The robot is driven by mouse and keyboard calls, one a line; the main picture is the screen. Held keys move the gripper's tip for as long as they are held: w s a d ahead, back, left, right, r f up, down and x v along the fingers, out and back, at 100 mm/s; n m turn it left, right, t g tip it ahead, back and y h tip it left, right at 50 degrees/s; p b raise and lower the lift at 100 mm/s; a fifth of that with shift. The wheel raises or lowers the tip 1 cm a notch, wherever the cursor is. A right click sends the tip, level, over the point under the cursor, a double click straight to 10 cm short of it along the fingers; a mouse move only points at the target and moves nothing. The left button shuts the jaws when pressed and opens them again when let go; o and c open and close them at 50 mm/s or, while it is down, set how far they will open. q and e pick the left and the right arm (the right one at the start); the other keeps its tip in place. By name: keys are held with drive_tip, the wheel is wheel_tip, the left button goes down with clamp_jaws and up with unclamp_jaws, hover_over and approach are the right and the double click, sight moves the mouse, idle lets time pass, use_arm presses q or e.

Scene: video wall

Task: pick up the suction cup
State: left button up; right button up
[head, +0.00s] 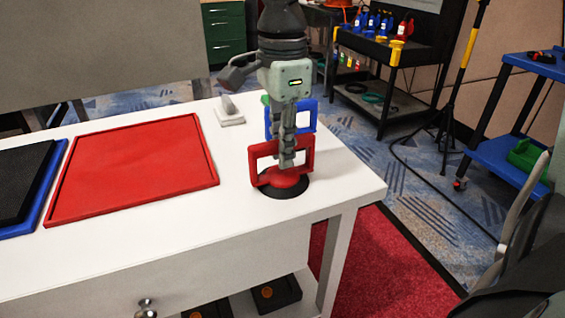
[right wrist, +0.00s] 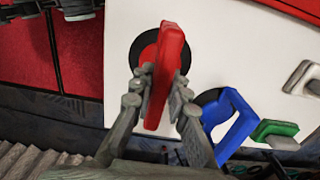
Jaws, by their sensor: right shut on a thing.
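A red suction cup (head: 284,182) with a black round base and a square loop handle stands upright near the right end of the white table. My right gripper (head: 287,160) reaches down from above and is shut on its handle. In the right wrist view the red handle (right wrist: 167,75) lies between the fingers of my right gripper (right wrist: 162,90). The black base shows beneath it against the white table top. A blue suction cup (head: 305,115) stands just behind the red one; it also shows in the right wrist view (right wrist: 232,125). My left gripper is not in view.
A red panel (head: 135,170) lies left on the white table (head: 190,235), with a black and blue panel (head: 22,185) beyond it. A grey-handled tool (head: 230,115) and a green handle (right wrist: 275,129) are near the blue cup. A dark cart (head: 385,60) stands behind.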

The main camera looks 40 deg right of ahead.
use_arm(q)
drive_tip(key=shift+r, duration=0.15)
use_arm(e)
drive_tip(key=shift+r, duration=0.1)
clamp_jaws()
drive_tip(key=shift+r+p, duration=0.4)
drive_tip(key=shift+p, duration=0.35)
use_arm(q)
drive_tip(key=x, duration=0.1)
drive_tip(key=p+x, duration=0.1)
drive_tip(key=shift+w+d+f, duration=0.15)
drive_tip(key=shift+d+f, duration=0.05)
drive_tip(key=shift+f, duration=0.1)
use_arm(e)
wheel_tip(320, 180, up, 18)
drive_tip(key=shift+f, duration=0.25)
drive_tip(key=shift+o, duration=0.6)
unclamp_jaws()
clamp_jaws()
drive_tip(key=shift+d, duration=0.1)
